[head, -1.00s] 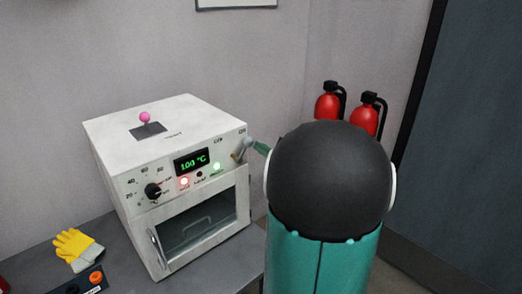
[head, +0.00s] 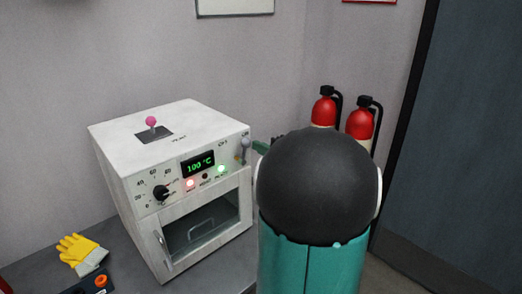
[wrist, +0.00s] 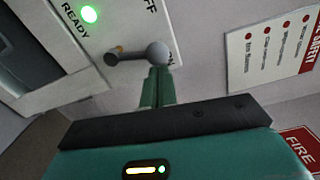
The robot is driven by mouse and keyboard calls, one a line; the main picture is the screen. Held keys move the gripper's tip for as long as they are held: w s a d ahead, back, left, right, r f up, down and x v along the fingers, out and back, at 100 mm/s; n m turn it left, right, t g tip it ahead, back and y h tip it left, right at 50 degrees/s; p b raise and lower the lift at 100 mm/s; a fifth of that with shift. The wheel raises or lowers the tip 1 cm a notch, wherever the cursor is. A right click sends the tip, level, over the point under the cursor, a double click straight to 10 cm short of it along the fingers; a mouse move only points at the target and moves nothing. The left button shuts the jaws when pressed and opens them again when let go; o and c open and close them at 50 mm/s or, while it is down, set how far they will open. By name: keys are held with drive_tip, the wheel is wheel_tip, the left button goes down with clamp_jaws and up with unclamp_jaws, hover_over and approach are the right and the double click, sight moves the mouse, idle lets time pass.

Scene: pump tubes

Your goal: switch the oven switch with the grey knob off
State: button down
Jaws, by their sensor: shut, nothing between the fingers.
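The oven switch is a short lever with a round grey knob (wrist: 157,54) on the white oven's (head: 150,124) front panel, near its upper right corner. In the head view the knob (head: 245,143) stands above its pivot. In the wrist view it lies by the partly hidden ON label, with the OFF label (wrist: 150,6) above it. My gripper (wrist: 157,72) has its green fingers shut and empty, with the tips right at the knob; whether they touch it I cannot tell. In the head view my arm hides most of the gripper.
The oven display (head: 198,164) reads 100 °C, and a red and a green light glow. A black dial (head: 161,193) and a pink-knobbed lever (head: 151,121) are also on the oven. A yellow glove (head: 80,252) lies at left. Fire extinguishers (head: 359,125) stand behind my arm.

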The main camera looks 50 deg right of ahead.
drive_tip(key=a+n, duration=0.1)
drive_tip(key=n, duration=0.1)
drive_tip(key=a+r+n, duration=0.1)
drive_tip(key=n, duration=0.1)
drive_tip(key=shift+w+a+n, duration=0.2)
drive_tip(key=shift+a+n, duration=0.15)
drive_tip(key=shift+n, duration=0.05)
drive_tip(key=n, duration=0.1)
drive_tip(key=a+n, duration=0.1)
drive_tip(key=n, duration=0.1)
drive_tip(key=a+n, duration=0.1)
drive_tip(key=shift+w+a+f+n, duration=0.1)
drive_tip(key=shift+a+f+n, duration=0.05)
drive_tip(key=shift+a+n, duration=0.15)
drive_tip(key=shift+d, duration=0.1)
